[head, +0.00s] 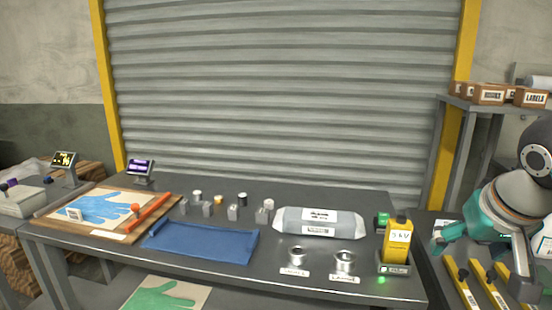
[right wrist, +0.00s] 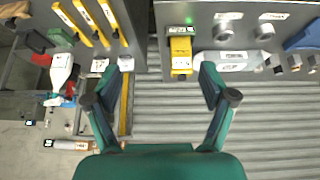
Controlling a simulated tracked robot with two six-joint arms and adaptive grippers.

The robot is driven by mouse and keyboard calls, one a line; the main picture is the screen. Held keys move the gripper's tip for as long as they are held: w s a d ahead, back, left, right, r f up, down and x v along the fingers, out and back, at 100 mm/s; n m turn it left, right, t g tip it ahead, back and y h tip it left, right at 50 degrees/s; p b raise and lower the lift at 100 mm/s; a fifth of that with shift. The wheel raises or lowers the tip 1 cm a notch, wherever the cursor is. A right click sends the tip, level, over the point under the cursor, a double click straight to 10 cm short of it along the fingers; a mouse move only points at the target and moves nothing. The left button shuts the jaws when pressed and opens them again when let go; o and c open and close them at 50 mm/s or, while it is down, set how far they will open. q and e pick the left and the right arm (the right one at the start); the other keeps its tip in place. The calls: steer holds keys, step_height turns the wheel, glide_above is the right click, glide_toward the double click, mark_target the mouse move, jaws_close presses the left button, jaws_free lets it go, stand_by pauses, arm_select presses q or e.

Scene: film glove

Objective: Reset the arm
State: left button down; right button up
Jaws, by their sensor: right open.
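My right arm comes in from the right edge in the head view. My teal right gripper (head: 482,258) hangs beside the right end of the main table, over a side surface with yellow-handled tools. In the right wrist view, the right gripper (right wrist: 157,75) has its two fingers spread wide, with nothing between them. It is apart from the yellow bottle (head: 397,240), which stands on a small base at the table's right end. My left gripper and arm are not in view.
The dark table (head: 330,192) holds a white-and-grey pack (head: 318,221), two metal rings, small weights, a folded blue cloth (head: 200,242) and a board with a blue glove (head: 105,207). Yellow-handled tools (head: 490,285) lie at right. A shelf with boxes (head: 488,94) stands behind.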

steer(key=w+a+f+n+g+y+p, duration=0.1)
steer(key=a+f+g+p, duration=0.2)
steer(key=f, duration=1.1)
steer(key=a+f+n+g+p, duration=0.15)
steer(key=f+g, duration=0.35)
steer(key=f, duration=0.8)
steer(key=s+a+f+m+t+y+p, duration=0.1)
steer(key=s+a+f+y+p, duration=0.1)
steer(key=s+a+f, duration=0.5)
steer(key=s+a+f+t+y+p, duration=0.1)
steer(key=s+a+f, duration=0.6)
steer(key=f, duration=0.7)
steer(key=shift+s+f+m+y+p, duration=0.2)
steer(key=shift+s+m+y+p, duration=0.2)
steer(key=shift+s+y, duration=0.4)
steer(key=shift+w, duration=0.15)
